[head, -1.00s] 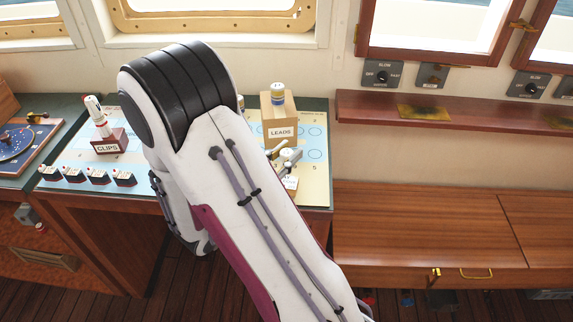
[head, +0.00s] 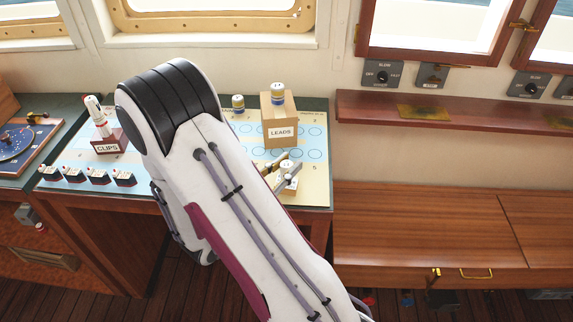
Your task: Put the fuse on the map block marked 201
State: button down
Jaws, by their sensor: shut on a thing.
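My gripper (head: 279,171) is at the right part of the chart table, mostly behind my arm. It is shut on a small white-topped piece (head: 287,166), which I take to be the fuse; the fingers cover much of it. A small block with a white label (head: 290,185) shows just below and beside the fingers, and the label is too small to read as 201. I cannot tell whether the held piece touches this block.
A box marked LEADS (head: 281,136) bears a white, blue and gold cylinder (head: 278,94). A similar cylinder (head: 238,103) stands left of it. A CLIPS holder (head: 108,146) and several dark labelled blocks (head: 98,176) stand at left. The brown bench (head: 420,230) is clear.

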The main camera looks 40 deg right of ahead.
jog(key=c, duration=1.8)
grip_release()
jog(key=shift+r, duration=0.15)
jog(key=shift+s+a, duration=0.35)
jog(key=shift+a, duration=1.65)
jog(key=shift+s+a, duration=0.4)
jog(key=shift+a, duration=1.55)
jog(key=shift+s+a, duration=0.35)
jog(key=shift+a, duration=1.65)
